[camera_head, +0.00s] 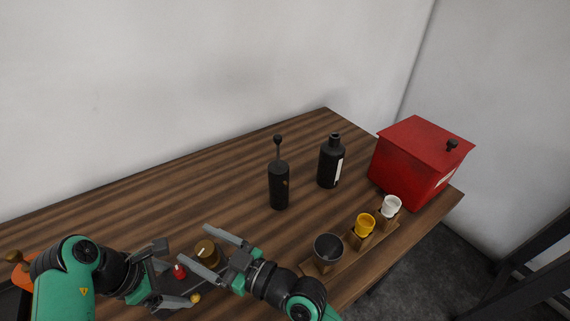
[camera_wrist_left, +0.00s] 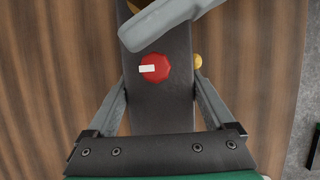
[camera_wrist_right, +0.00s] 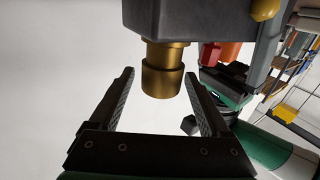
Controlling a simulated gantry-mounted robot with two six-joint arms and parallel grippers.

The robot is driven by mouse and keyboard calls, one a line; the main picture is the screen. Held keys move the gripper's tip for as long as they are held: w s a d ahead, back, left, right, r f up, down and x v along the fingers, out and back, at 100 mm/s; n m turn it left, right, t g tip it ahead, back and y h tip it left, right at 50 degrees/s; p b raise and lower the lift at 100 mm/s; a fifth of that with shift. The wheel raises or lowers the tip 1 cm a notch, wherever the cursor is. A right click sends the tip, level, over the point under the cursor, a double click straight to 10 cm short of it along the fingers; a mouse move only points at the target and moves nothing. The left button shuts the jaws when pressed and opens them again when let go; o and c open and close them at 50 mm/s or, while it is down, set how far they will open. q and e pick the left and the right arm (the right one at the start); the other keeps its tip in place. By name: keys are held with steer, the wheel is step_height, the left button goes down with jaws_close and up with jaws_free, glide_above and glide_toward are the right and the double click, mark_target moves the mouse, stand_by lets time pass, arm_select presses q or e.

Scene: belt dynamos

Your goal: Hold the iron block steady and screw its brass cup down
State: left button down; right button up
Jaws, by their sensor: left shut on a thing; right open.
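The dark iron block (camera_wrist_left: 160,105) lies low on the table in the head view, partly hidden by my grippers. It carries a red knob (camera_wrist_left: 154,68) with a white mark and a small brass ball (camera_wrist_left: 197,61) on its side. My left gripper (camera_head: 177,273) is shut on the block, one finger on each side. The brass cup (camera_wrist_right: 162,78) projects from the block's end (camera_wrist_right: 190,15). It also shows in the head view (camera_head: 206,252). My right gripper (camera_wrist_right: 158,75) is open, its fingers on either side of the cup with visible gaps.
A wooden rack (camera_head: 345,256) holds a dark cup (camera_head: 328,248), a yellow cup (camera_head: 365,224) and a white cup (camera_head: 391,206). A black oiler (camera_head: 279,186), a black bottle (camera_head: 330,164) and a red box (camera_head: 412,165) stand behind. The table's back left is clear.

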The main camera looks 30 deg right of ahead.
steer(key=v, duration=1)
steer(key=w+d+r+t+h, duration=0.1)
steer(key=d+r+t+h, duration=0.25)
steer(key=d+h, duration=0.6)
steer(key=s+d+r+n+t+h, duration=0.1)
steer(key=s+d+r+n+t, duration=0.1)
steer(key=r, duration=0.7)
steer(key=s+d+r+n+t+h, duration=0.1)
steer(key=s+r+t, duration=0.3)
steer(key=r, duration=0.6)
steer(key=d+n+t, duration=0.1)
steer(key=t, duration=0.1)
steer(key=shift+s+t, duration=0.35)
